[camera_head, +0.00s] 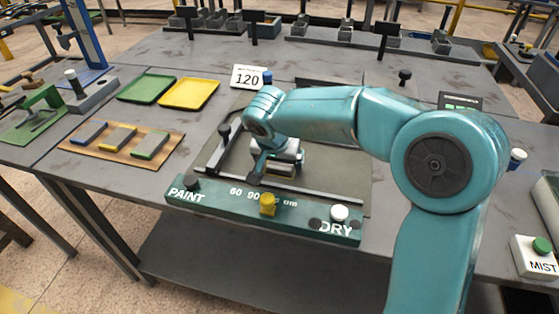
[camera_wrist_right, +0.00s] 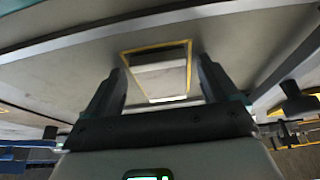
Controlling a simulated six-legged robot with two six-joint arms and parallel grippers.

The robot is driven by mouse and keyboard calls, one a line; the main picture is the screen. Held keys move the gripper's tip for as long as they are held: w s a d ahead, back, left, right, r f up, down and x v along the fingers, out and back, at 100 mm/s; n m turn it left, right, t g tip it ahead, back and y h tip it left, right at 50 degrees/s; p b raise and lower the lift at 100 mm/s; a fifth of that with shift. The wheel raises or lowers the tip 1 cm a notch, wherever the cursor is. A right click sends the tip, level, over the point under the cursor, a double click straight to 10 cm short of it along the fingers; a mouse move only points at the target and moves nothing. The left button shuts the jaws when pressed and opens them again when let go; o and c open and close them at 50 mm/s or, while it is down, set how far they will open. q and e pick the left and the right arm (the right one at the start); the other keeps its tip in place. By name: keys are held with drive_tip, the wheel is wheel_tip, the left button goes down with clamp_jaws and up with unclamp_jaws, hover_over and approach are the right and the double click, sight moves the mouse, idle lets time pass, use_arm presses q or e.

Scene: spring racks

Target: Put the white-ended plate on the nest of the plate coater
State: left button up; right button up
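My right gripper (camera_head: 278,166) is over the bed of the plate coater (camera_head: 213,201), pointing down. In the right wrist view its two fingers (camera_wrist_right: 160,66) are apart. Beyond and between them lies a grey plate with whitish end bands (camera_wrist_right: 158,78), inside a yellow rectangular outline that looks like the nest (camera_wrist_right: 189,66). Gaps show between the plate and both fingers. Whether the plate is fully flat is hard to tell. In the head view the gripper hides most of this spot. My left gripper is not in view.
A brown mat (camera_head: 121,149) holds plates with blue, yellow and green ends. Green (camera_head: 147,88) and yellow (camera_head: 189,93) trays lie behind it. The coater's front has PAINT and DRY knobs and a yellow knob (camera_head: 268,204). A MIST button box (camera_head: 536,256) is at right.

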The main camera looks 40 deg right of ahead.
drive_tip(key=shift+r, duration=0.25)
drive_tip(key=p+v, duration=0.1)
drive_tip(key=v, duration=1)
drive_tip(key=shift+s+a+r+p, duration=0.15)
drive_tip(key=shift+s+r+p, duration=0.05)
drive_tip(key=shift+r+p, duration=0.2)
drive_tip(key=shift+f, duration=0.1)
